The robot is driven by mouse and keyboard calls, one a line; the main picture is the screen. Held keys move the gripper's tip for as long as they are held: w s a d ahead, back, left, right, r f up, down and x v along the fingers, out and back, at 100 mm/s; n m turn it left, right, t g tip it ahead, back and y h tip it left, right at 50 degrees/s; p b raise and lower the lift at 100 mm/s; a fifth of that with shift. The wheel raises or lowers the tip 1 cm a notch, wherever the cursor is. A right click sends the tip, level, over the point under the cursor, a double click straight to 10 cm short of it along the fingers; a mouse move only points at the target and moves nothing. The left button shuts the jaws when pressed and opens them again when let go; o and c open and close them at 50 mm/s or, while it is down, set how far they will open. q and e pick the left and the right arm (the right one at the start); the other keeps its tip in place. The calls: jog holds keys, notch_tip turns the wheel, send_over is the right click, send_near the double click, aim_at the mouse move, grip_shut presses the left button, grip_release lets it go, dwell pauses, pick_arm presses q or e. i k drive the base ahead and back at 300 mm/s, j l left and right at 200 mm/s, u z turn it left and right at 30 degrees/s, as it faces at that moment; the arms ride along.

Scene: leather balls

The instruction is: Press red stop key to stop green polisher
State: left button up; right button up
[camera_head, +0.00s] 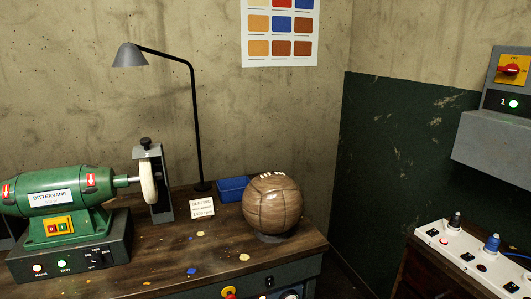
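The green polisher (52,189) stands on a dark base box at the left of the wooden workbench, with a plate that appears to read BITTERVANE. A small yellow switch plate (58,236) on its front carries two keys. The red stop key (52,228) seems to be the left one, marked 0. A pale buffing wheel (148,181) is on the shaft at the right. On the base, a green lamp (64,264) labelled RUN is lit, beside a whitish MAINS lamp (39,269). Neither of my grippers is in view.
A brown leather ball (272,203) rests on the workbench (210,257) near a blue tray (232,188), a small card (202,207) and a black lamp (195,125). A red knob (229,292) is on the bench front. Plugs stand in a white socket strip (470,260) at right.

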aim_at(52, 228)
jog(key=u, duration=1.4)
